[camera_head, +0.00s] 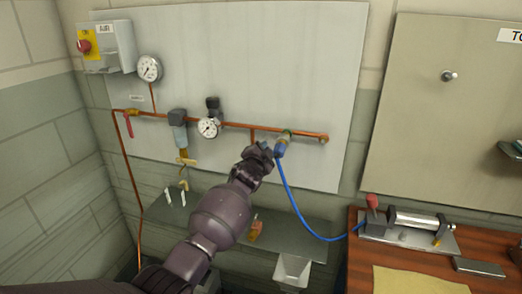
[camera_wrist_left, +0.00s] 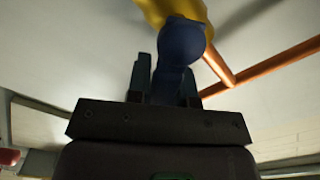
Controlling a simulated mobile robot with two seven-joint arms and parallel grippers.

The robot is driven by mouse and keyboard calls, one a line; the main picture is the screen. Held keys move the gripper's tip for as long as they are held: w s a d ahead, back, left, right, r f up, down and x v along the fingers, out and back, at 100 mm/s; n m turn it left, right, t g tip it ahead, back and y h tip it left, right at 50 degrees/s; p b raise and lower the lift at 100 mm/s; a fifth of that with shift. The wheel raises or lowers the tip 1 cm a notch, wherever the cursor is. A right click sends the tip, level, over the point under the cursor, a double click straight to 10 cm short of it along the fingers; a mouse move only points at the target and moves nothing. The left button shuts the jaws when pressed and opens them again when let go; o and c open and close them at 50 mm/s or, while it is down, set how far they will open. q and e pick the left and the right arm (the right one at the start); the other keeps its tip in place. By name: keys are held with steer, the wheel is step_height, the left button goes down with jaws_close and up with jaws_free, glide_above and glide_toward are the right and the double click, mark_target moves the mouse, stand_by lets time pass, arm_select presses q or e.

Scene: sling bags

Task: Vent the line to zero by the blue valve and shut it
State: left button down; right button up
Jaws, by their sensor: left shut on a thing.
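The copper air line (camera_head: 232,124) runs across the grey wall panel. Near its right end is the blue valve (camera_head: 281,149) on a brass-coloured body, with a blue hose (camera_head: 289,190) hanging below. My left gripper (camera_head: 264,149) reaches up to the valve and partly hides it. In the left wrist view the blue valve part (camera_wrist_left: 181,42) sits between the fingers of the gripper (camera_wrist_left: 165,82), which is shut on it, with a yellow body (camera_wrist_left: 170,8) behind. A round gauge (camera_head: 149,68) and a smaller gauge (camera_head: 208,127) are on the line; their readings are too small to tell.
A red-handled valve (camera_head: 129,124) and a filter unit (camera_head: 179,130) are on the line at left. A box marked AIR (camera_head: 109,46) has a red button. A grey shelf (camera_head: 285,238) lies below. The wooden bench (camera_head: 358,270) at right bears a cylinder fixture (camera_head: 410,223).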

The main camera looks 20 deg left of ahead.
arm_select(q)
steer(key=f+m, duration=0.1)
steer(key=m, duration=0.1)
steer(key=f+m+b, duration=0.1)
steer(key=m, duration=0.1)
steer(key=d+f+m+b, duration=0.1)
steer(key=m, duration=0.2)
steer(key=shift+f, duration=0.1)
arm_select(e)
steer(key=f, duration=0.1)
steer(key=s+f, duration=0.1)
steer(key=f, duration=0.1)
steer(key=shift+f, duration=0.15)
steer(key=shift+w, duration=0.2)
steer(key=shift+w+r, duration=0.3)
steer(key=shift+r, duration=0.05)
